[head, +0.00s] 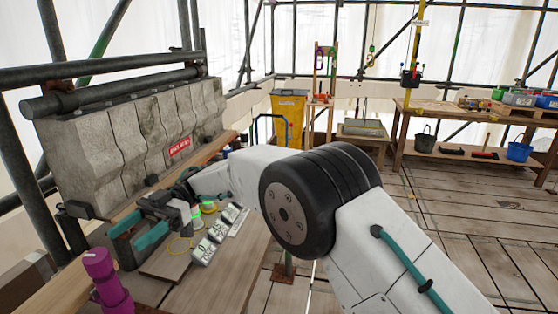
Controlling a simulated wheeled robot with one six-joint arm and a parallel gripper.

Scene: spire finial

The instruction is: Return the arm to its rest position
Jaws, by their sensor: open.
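My white arm with a black joint (318,200) reaches from the lower right across the middle to the workbench on the left. My gripper (130,238), with teal fingers, is at its far end over the bench, low in front of the grey stone block. The fingers are apart and I see nothing held between them. The white arm link and the black joint hide part of the bench and floor behind them.
A grey carved stone block (125,150) with a red label (180,147) stands behind the gripper. A magenta object (105,280) stands at lower left. Scaffold tubes (110,68) run at left. Plank floor (470,215) is open at right.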

